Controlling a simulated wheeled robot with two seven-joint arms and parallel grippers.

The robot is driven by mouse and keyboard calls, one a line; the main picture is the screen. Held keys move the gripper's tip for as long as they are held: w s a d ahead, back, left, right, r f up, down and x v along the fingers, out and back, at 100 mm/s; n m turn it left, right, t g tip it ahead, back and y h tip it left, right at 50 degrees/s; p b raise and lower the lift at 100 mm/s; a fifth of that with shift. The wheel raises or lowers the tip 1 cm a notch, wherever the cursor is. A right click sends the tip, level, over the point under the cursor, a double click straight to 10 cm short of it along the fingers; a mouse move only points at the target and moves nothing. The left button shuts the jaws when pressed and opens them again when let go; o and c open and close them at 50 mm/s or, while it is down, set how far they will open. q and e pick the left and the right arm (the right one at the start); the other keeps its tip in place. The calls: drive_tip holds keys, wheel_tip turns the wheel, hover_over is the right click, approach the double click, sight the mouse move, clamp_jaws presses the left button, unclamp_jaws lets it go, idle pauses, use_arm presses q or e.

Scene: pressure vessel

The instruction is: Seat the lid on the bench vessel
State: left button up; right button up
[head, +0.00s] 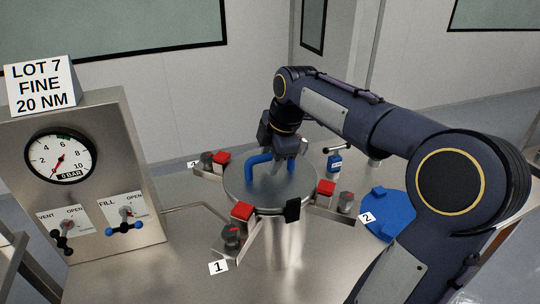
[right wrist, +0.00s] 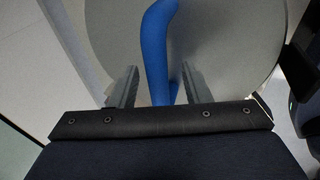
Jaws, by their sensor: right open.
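The round grey metal lid (head: 268,194) lies over the top of the bench vessel (head: 284,242) and looks level; whether it is fully down cannot be told. A blue arched handle (head: 258,166) stands up from the lid. My right gripper (head: 291,152) is at the handle above the lid. In the right wrist view its two fingers (right wrist: 160,88) are apart, with the blue handle (right wrist: 157,50) between them and gaps on both sides. The lid (right wrist: 220,45) fills the background there. The arm hides part of the handle. My left gripper is not in view.
Red-topped clamps (head: 326,188) with grey knobs surround the vessel; a numbered tag (head: 218,267) stands near one. A blue stand (head: 378,222) lies at right, partly behind my arm. A gauge panel (head: 90,185) with two valves stands at left. The front bench is bare.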

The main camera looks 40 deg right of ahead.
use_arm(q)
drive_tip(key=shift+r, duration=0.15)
use_arm(e)
drive_tip(key=v, duration=0.8)
drive_tip(key=shift+w, duration=0.1)
